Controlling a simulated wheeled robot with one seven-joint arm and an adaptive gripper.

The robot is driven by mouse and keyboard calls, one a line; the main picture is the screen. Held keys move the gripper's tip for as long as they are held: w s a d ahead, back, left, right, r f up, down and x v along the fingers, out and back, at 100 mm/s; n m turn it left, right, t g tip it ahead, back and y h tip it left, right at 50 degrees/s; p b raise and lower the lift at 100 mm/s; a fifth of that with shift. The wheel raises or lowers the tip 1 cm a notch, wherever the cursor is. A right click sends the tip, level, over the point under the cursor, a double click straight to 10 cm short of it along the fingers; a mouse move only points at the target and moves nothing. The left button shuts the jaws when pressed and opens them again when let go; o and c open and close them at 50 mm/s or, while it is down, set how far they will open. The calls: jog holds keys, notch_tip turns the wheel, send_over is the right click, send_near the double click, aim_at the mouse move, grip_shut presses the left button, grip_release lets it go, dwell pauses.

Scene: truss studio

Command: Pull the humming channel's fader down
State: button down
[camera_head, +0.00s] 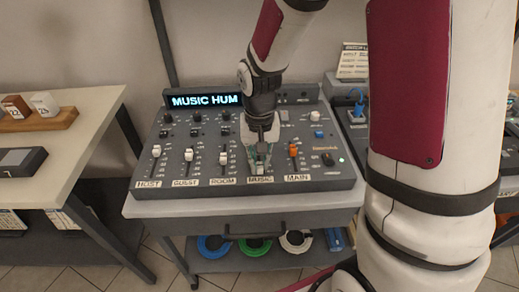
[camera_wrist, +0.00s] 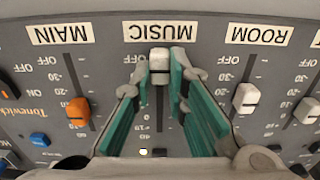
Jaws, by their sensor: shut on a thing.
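A grey mixing console (camera_head: 340,180) has a display (camera_head: 205,100) reading "MUSIC HUM". In the wrist view, the white MUSIC fader cap (camera_wrist: 159,57) sits near its MUSIC label (camera_wrist: 160,31), about level with the OFF mark. My gripper (camera_wrist: 160,72) has its green fingers on both sides of this cap and is shut on it. In the head view, my gripper (camera_head: 259,165) reaches down over the MUSIC channel and mostly hides the cap. The MUSIC label (camera_head: 260,180) shows just in front of the fingers.
The white ROOM fader (camera_head: 223,158) stands left of my gripper and the orange MAIN fader (camera_head: 293,150) right of it. GUEST (camera_head: 188,154) and HOST (camera_head: 156,150) faders are farther left. A pale table (camera_head: 75,110) stands at the left. Coiled cables lie on the shelf below.

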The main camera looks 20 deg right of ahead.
aim_at(260, 165)
jog(key=shift+s+a, duration=0.1)
jog(key=shift+s, duration=0.25)
jog(key=c, duration=1.6)
grip_release()
jog(key=shift+o, duration=0.2)
notch_tip(260, 165, up, 12)
